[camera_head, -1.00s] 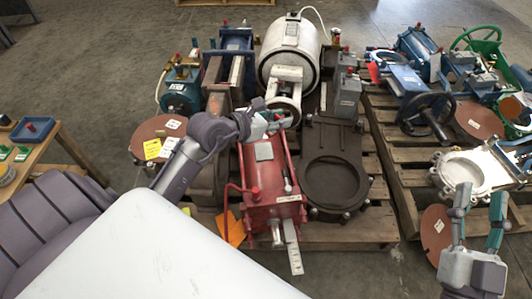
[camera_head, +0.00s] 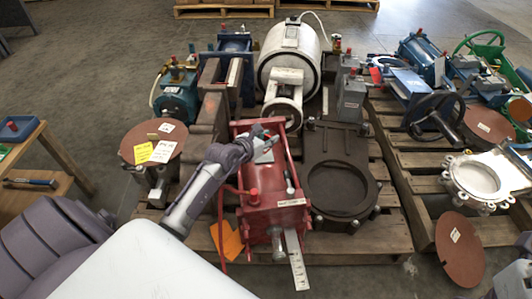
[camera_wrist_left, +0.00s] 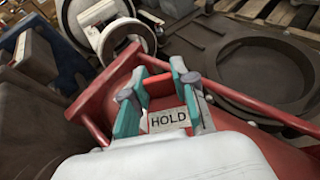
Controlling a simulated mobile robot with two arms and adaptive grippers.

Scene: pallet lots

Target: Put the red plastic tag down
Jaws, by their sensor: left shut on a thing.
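My left gripper (camera_head: 266,146) is low over the red cylinder unit (camera_head: 262,185) on the near pallet. In the left wrist view the gripper (camera_wrist_left: 159,76) is shut on the red plastic tag, whose pale label reading HOLD (camera_wrist_left: 168,120) shows between the fingers. The tag's red is hard to tell from the red unit behind it. I cannot tell whether the tag touches the unit. My right gripper (camera_head: 514,280) shows only in part at the lower right edge, and its jaws cannot be made out.
A dark round-holed plate (camera_head: 343,180) lies right of the red unit. A white motor (camera_head: 290,58) and blue valves stand behind. An orange tag (camera_head: 227,240) hangs at the unit's near left. A second pallet (camera_head: 420,205) holds more valves. A wooden table (camera_head: 45,150) stands left.

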